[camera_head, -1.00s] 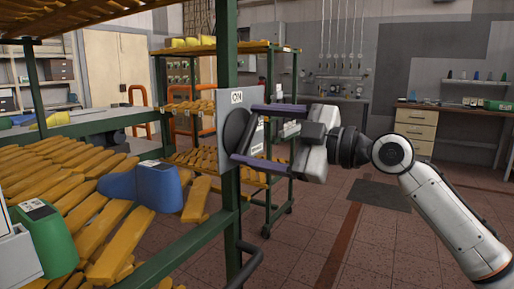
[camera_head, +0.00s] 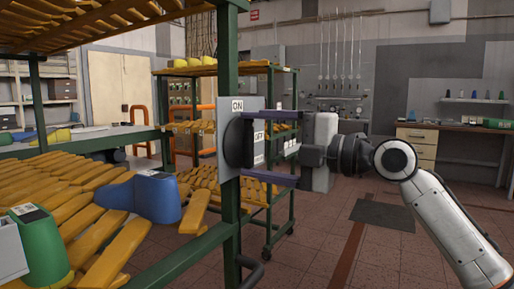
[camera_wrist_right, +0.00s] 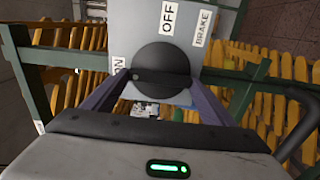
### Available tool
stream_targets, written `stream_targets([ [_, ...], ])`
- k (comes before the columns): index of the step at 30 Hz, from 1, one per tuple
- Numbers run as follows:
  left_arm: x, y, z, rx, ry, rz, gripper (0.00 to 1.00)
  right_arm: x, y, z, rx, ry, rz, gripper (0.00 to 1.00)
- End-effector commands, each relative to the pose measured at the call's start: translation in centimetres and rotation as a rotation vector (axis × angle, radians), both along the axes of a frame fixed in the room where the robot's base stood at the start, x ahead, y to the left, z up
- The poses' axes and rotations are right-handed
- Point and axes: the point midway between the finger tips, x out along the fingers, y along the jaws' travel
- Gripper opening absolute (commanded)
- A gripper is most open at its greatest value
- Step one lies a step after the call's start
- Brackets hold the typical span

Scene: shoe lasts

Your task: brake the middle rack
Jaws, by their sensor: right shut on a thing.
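A grey switch panel (camera_head: 222,110) is fixed to a green post of the rack. It carries a black round knob (camera_head: 236,143). In the right wrist view the panel (camera_wrist_right: 190,14) shows the labels ON, OFF and BRAKE around the knob (camera_wrist_right: 160,62). A small mark on the knob's left side is towards ON. My right gripper (camera_head: 247,147) comes from the right, its two purple fingers one above the other, shut on the knob. The fingers (camera_wrist_right: 157,82) also show on both sides of the knob in the right wrist view. My left gripper is out of view.
Another rack (camera_head: 293,170) with lasts stands behind the panel. The tiled floor (camera_head: 320,255) at right is clear.

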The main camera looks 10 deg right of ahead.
Motion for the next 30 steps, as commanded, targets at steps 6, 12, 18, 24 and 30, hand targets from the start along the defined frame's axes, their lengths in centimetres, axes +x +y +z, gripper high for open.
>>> stream_targets([
  [6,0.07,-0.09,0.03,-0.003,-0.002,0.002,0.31,-0.02,0.01,-0.04,-0.017,-0.021,0.001,0.56],
  [12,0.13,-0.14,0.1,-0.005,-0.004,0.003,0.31,-0.02,0.02,-0.04,-0.019,-0.024,0.001,0.56],
  [18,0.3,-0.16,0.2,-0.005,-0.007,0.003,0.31,-0.02,0.02,-0.04,-0.02,-0.026,0.0,0.85],
  [24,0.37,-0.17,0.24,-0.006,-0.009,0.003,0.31,-0.02,0.01,-0.03,-0.018,-0.024,0.0,0.97],
  [30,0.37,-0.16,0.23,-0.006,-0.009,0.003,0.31,-0.1,-0.19,-0.04,-0.016,-0.023,0.0,0.97],
])
